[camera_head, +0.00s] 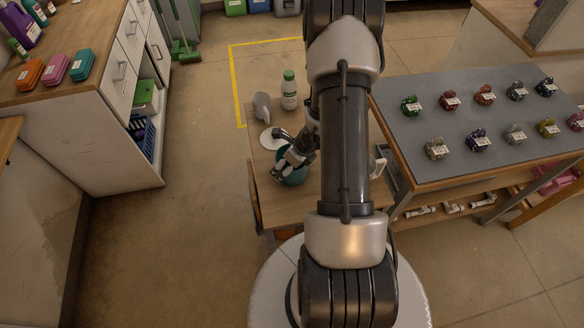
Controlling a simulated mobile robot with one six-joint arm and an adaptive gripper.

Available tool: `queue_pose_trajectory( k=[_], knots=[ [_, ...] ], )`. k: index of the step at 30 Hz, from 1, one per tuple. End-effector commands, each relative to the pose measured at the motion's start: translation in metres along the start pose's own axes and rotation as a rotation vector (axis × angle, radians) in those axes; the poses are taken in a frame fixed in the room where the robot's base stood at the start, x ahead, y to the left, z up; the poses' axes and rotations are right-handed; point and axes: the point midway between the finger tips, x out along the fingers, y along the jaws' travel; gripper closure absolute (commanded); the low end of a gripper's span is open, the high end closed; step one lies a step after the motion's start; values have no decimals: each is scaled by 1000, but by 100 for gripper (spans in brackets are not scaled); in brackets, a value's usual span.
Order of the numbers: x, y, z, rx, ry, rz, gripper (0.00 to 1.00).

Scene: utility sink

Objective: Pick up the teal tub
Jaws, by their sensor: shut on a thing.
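The teal tub (293,178) is a rounded teal thing on the small wooden table in front of me, left of my arm. My gripper (288,166) is over it and shut on it, with the fingers at its upper part. The gripper covers much of the tub, so its rim and contents are hidden. I cannot tell whether its bottom touches the table.
On the wooden table (275,208) stand a white bottle with a green cap (289,92), a grey upright thing (262,107) and a white disc (270,138). A grey-topped table (455,112) with several labelled items is right. A counter (85,92) is left.

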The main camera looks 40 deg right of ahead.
Motion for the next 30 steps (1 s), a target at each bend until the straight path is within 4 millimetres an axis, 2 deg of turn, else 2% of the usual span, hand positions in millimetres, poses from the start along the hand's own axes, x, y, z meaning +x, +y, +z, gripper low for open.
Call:
queue_pose_trajectory(
  k=[8, 17, 19, 20, 21, 26, 30],
  knots=[
    [1, 0, -1, 0, 1, 1, 39],
    [-1, 1, 0, 0, 1, 1, 40],
    [-5, 0, 2, -1, 1, 1, 45],
    [-8, 0, 3, -1, 0, 1, 52],
    [-12, 0, 5, -1, 0, 1, 58],
    [-39, 0, 17, -2, -2, -1, 58],
    [-76, -1, 32, -2, -2, -2, 58]
  ],
)
